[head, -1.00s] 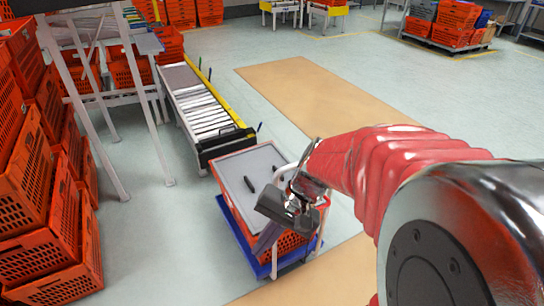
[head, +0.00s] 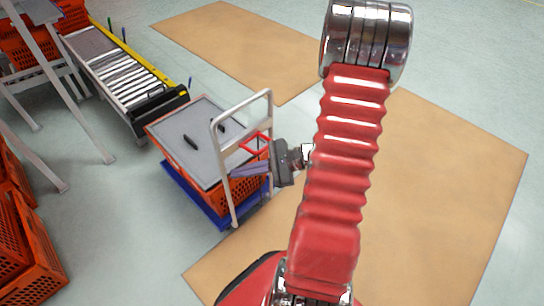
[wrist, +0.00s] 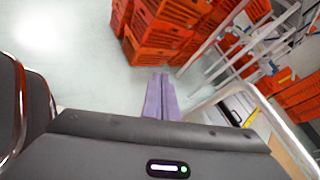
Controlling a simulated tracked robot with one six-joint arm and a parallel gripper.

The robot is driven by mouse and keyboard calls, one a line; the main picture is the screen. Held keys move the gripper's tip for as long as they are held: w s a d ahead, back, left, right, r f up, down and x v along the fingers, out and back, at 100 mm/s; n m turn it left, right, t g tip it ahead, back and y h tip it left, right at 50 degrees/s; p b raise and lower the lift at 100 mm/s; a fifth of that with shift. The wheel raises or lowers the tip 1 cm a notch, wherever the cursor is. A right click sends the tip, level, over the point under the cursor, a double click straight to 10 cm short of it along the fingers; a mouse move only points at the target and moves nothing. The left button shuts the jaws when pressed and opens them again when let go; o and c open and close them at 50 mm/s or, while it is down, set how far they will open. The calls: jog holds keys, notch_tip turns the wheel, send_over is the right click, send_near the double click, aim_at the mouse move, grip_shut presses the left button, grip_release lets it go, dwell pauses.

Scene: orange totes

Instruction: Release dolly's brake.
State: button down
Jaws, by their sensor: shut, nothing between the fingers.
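The dolly has a blue base (head: 200,200) and a white upright tube handle (head: 226,180). It carries an orange tote (head: 246,190) with a grey lid. A small red loop (head: 257,141) shows inside the handle frame; I cannot tell whether it is the brake lever. My gripper (head: 236,170) is at the handle, its purple-grey fingers pointing left across the frame, shut and empty. In the wrist view, the shut fingers (wrist: 157,96) point away over open floor, and the white handle tube (wrist: 228,92) curves at the right. I cannot tell whether the fingers touch the handle.
Two dark objects lie on the grey lid (head: 178,122). A roller conveyor (head: 125,82) with a yellow rail ends behind the dolly. Stacked orange totes (head: 30,255) and a metal frame stand at left. Tan floor mats (head: 450,180) and clear floor lie right.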

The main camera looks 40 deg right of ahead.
jog(key=s+d+f+m+t+h, duration=0.3)
jog(key=d+f+m+h, duration=0.2)
jog(key=d+f+m, duration=0.2)
jog(key=s+d+f+m+t+h, duration=0.3)
jog(key=d+f+m+t+h, duration=0.1)
jog(key=d, duration=0.6)
notch_tip(320, 180, down, 3)
jog(key=m+h, duration=0.1)
jog(key=m, duration=0.1)
jog(key=shift+s+m, duration=0.25)
jog(key=shift+m, duration=0.15)
jog(key=shift+w, duration=0.15)
jog(key=w+r, duration=0.2)
jog(key=w, duration=0.9)
jog(key=shift+a+r, duration=0.15)
jog(key=shift+r, duration=0.15)
